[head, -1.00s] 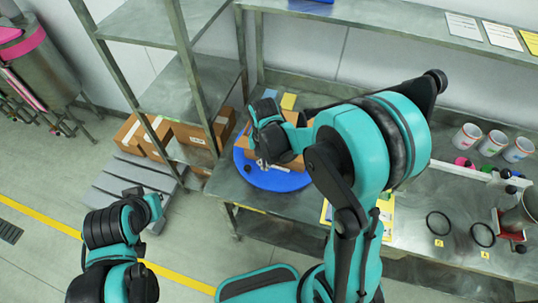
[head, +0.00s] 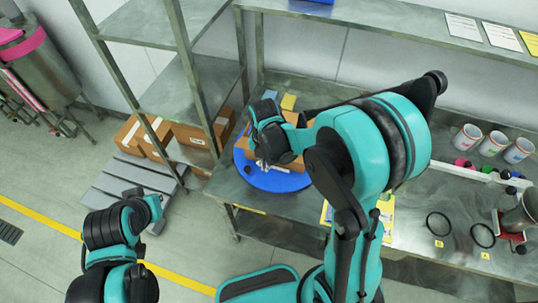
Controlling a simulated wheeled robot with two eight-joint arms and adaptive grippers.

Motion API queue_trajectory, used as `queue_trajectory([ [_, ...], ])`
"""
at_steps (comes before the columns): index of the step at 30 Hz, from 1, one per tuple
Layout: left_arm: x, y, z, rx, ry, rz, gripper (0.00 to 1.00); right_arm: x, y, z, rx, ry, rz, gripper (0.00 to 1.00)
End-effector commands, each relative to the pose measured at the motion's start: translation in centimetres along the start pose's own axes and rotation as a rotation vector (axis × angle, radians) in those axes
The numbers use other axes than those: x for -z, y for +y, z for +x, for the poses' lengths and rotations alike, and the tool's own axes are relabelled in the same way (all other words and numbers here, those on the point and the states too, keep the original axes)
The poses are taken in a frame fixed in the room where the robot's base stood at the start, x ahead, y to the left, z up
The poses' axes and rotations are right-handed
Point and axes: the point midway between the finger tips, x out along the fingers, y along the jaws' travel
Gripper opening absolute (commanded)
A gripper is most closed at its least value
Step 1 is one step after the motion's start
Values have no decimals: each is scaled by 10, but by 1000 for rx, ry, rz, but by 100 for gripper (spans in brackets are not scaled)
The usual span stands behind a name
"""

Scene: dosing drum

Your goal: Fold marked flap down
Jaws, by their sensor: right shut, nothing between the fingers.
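A brown cardboard box (head: 291,163) stands on a round blue turntable (head: 268,182) on the metal bench. My right arm reaches over it from the right, and its wrist covers most of the box. My right gripper (head: 262,165) is at the box's front left side, small and partly hidden behind the wrist. It is shut and empty. I cannot tell which flap is marked or whether the gripper touches one. My left arm is low at the left, over the floor, and its fingers do not show.
Yellow (head: 288,102) and blue pads lie behind the turntable. White cups (head: 492,143), black rings (head: 438,223) and a metal container stand on the bench's right. A shelf rack (head: 190,88) with cardboard boxes below rises at the left.

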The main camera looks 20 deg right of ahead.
Motion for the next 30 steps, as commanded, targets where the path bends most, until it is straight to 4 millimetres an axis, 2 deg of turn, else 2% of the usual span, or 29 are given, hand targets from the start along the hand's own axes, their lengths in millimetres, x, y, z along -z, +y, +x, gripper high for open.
queue_trajectory([
  [30, 11, 0, -16, 0, 0, 0, 0, -62, 0, -35, 0, -4, 2, 0],
])
